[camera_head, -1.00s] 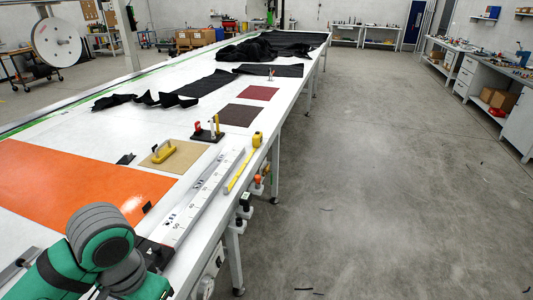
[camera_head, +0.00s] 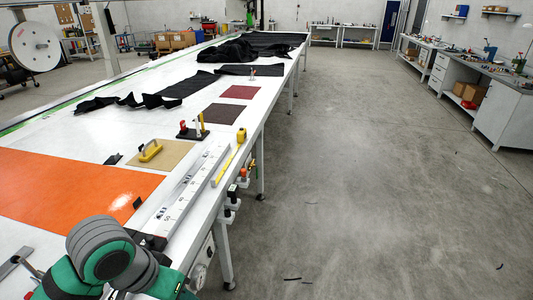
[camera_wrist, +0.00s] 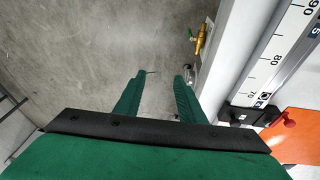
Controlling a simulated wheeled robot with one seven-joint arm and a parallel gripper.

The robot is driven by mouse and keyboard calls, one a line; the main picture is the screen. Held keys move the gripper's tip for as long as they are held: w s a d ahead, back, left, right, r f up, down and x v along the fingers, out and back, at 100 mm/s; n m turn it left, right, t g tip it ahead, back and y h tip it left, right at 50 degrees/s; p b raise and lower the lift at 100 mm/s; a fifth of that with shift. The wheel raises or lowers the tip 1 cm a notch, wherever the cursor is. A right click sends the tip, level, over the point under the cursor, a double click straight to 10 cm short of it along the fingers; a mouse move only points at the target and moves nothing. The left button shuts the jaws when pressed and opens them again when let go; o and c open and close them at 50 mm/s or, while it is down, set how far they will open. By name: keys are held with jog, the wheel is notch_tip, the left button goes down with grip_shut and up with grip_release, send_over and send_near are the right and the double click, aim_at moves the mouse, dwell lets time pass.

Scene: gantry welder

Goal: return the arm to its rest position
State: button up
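My arm (camera_head: 105,255), green with grey joints, is folded low at the left of the head view, beside the front end of the long white table. In the wrist view my gripper (camera_wrist: 158,92) shows two green fingers, apart, with only grey floor between them. It holds nothing. The gripper points down past the table's edge. In the head view the fingers cannot be made out.
The long white table (camera_head: 84,130) carries an orange sheet (camera_head: 70,190), a steel ruler (camera_head: 180,195), a yellow-handled tool (camera_head: 150,151) and black fabric (camera_head: 228,52). A brass valve (camera_wrist: 199,38) is close to the fingers' right. Open floor (camera_head: 350,180) lies right of the table.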

jog(key=w+d+r+n+t+h, duration=0.1)
jog(key=w+d+r+t+h, duration=0.2)
jog(key=w+d, duration=0.35)
jog(key=w+d+r+n+t+h, duration=0.1)
jog(key=w+d+r+t+h, duration=0.1)
jog(key=w+d+t, duration=0.45)
jog(key=w+d+r+t+h, duration=0.2)
jog(key=w+d+h, duration=0.15)
jog(key=d, duration=0.55)
jog(key=s+d+f+n+t+y, duration=0.1)
jog(key=s+f+n+y, duration=0.5)
jog(key=f, duration=0.5)
jog(key=s+f+n+t+y, duration=0.2)
jog(key=s+f+n+y, duration=0.15)
jog(key=s+f, duration=0.55)
jog(key=s+a+f+m+g, duration=0.1)
jog(key=s+m, duration=0.3)
jog(key=s, duration=0.7)
jog(key=s+a+f+m, duration=0.2)
jog(key=s+f+m, duration=0.2)
jog(key=s, duration=0.7)
jog(key=shift+f+m+g+y, duration=0.3)
jog(key=shift+m+g+y, duration=0.05)
jog(key=shift+y, duration=0.05)
